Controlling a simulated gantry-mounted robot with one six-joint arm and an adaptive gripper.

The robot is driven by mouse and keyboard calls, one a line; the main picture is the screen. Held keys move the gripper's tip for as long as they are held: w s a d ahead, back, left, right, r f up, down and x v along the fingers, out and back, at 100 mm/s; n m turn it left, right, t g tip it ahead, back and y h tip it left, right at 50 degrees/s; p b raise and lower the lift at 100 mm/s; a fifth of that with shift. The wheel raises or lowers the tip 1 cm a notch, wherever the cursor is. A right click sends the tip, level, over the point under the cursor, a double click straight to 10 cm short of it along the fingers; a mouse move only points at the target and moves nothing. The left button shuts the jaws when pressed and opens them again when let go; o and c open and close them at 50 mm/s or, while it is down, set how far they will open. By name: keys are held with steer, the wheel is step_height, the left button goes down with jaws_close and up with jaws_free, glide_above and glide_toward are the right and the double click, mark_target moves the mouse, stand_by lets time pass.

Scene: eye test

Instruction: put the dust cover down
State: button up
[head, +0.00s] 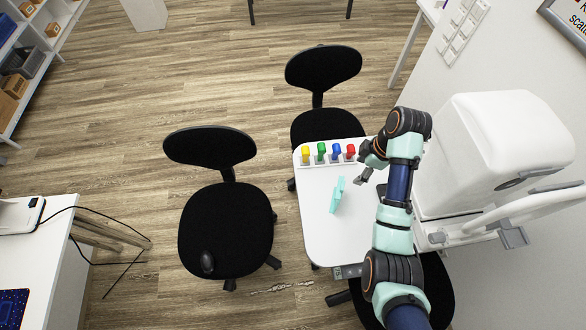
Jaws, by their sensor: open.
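A large white rounded hood (510,140), which looks like the dust cover, stands over the equipment at the right. I cannot tell from this view whether it is a separate cover or part of the machine. My gripper (362,178) is open over the far right part of the small white table (325,240), left of the hood and apart from it. A thin turquoise piece (337,195) is on or just above the table, left of my gripper. I see nothing between the fingers, though they are small here and partly hidden by my wrist.
A rack with several coloured-top items (328,153) stands at the table's far edge. White bars (500,218) stick out below the hood. Black chairs (225,230) stand left of and behind (323,68) the table. The table's near half is mostly clear.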

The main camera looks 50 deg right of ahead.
steer(key=w+a+r+m+t+h, duration=0.1)
steer(key=w+a+r+t, duration=0.15)
steer(key=w+a, duration=0.6)
steer(key=w+a+r+m+t+h, duration=0.1)
steer(key=w+a+r+t+h, duration=0.15)
steer(key=w+a, duration=0.6)
steer(key=s+a+r+m+t+y, duration=0.1)
steer(key=a+r, duration=0.5)
steer(key=a, duration=0.6)
steer(key=s+a+r+m+t+y, duration=0.1)
steer(key=s+a+r+m+t, duration=0.1)
steer(key=a+r, duration=0.5)
steer(key=s+a+t, duration=0.1)
steer(key=a+t, duration=0.1)
steer(key=a, duration=0.3)
steer(key=shift+s+r+m+t, duration=0.25)
steer(key=shift+s+m+t, duration=0.05)
steer(key=shift+s+t, duration=0.1)
